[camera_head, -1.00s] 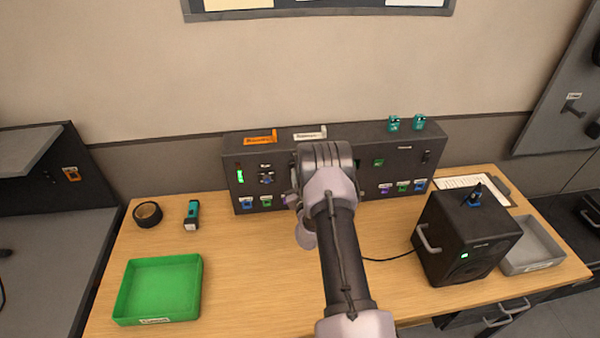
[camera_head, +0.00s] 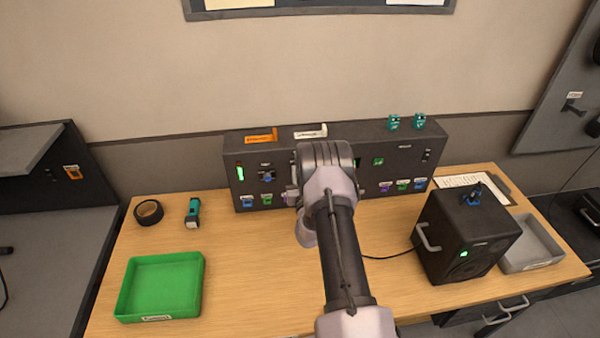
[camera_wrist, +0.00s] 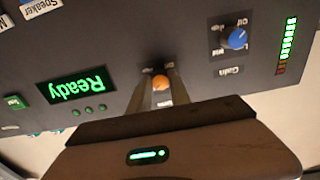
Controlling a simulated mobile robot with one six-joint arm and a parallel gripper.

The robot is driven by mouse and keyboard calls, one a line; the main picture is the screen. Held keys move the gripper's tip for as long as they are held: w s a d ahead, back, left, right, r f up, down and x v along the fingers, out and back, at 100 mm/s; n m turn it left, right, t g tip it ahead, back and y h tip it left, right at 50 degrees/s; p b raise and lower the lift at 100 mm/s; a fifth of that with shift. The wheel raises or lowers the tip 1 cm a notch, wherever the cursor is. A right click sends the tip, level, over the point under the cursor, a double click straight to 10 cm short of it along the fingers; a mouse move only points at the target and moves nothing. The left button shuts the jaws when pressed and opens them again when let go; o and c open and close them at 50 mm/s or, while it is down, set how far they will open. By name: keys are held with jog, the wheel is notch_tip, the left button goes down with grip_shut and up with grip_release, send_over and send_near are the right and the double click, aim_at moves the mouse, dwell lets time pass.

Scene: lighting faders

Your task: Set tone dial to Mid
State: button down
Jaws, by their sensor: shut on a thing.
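In the wrist view, which shows the panel upside down, my gripper (camera_wrist: 159,88) is shut on a dial with an orange cap (camera_wrist: 161,82). The fingers lie on both sides of the cap. They hide the dial's pointer and most of its labels, so I cannot read its setting or its name. In the head view, the dark control panel (camera_head: 360,132) stands at the back of the table. My arm covers its middle, hiding the fingertips and the held dial.
A blue Gain dial (camera_wrist: 237,38) and a lit level meter (camera_wrist: 288,45) sit beside the held dial. A green "Ready" display (camera_wrist: 75,85) is on its other side. A green tray (camera_head: 160,287), tape roll (camera_head: 148,212) and black speaker (camera_head: 465,240) stand on the table.

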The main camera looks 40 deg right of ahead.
jog(key=c, duration=1.2)
grip_release()
jog(key=v, duration=1.7)
jog(key=shift+s, duration=0.25)
